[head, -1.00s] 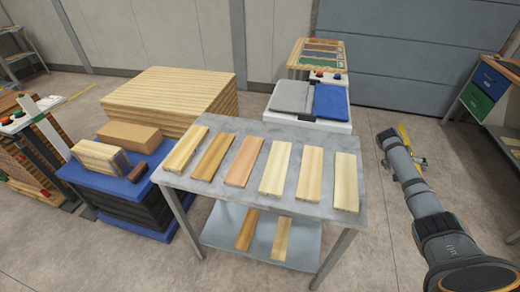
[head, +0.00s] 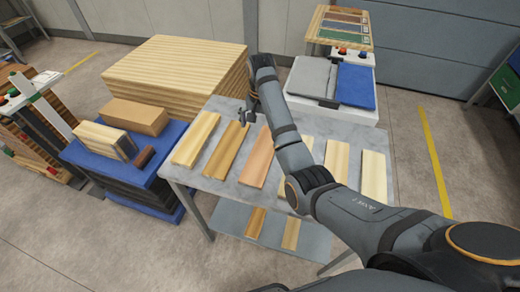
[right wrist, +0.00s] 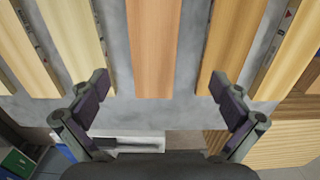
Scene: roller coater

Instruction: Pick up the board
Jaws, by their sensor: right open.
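Several wooden boards lie side by side on the grey metal table (head: 209,181). A reddish board (head: 256,158) is in the middle, with a brown board (head: 225,150) and a pale board (head: 195,139) to its left. More pale boards, such as one far right (head: 374,176), lie to its right, one partly hidden by my right arm. My right gripper (head: 247,114) is open and empty, above the table's back edge near the far end of the reddish board. In the right wrist view the reddish board (right wrist: 152,45) lies centred ahead between the spread fingers (right wrist: 160,96). My left gripper is not in view.
A lower shelf (head: 225,218) holds two more boards. A large wood stack (head: 175,75) stands behind left, and a blue-topped stand (head: 110,165) with blocks is at left. A white unit with grey and blue pads (head: 355,85) stands behind right.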

